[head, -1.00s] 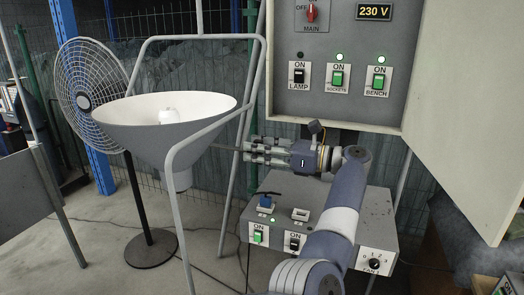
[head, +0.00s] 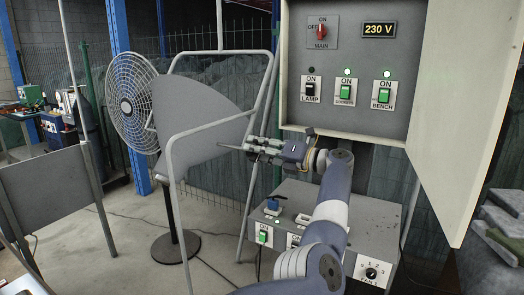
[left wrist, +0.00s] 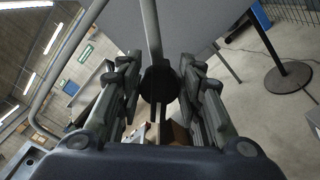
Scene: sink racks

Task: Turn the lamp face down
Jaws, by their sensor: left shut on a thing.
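The lamp has a wide grey cone-shaped shade (head: 208,122) hung inside a grey tube frame (head: 222,51). The shade is tilted well over; I see its grey outer side, and its white inside and bulb are hidden. My left gripper (head: 256,147) is at the right side of the shade, by the frame's upright. In the left wrist view its fingers (left wrist: 160,72) are closed around a dark round knob (left wrist: 160,86), in line with a grey tube. The grey shade fills the upper part of that view (left wrist: 190,28). My right gripper is out of view.
A caged fan (head: 127,104) on a round base stands behind the lamp. A switch panel (head: 347,60) with its door open (head: 464,90) hangs at right. A grey control box (head: 365,225) stands below my arm. A grey board (head: 55,195) stands at left.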

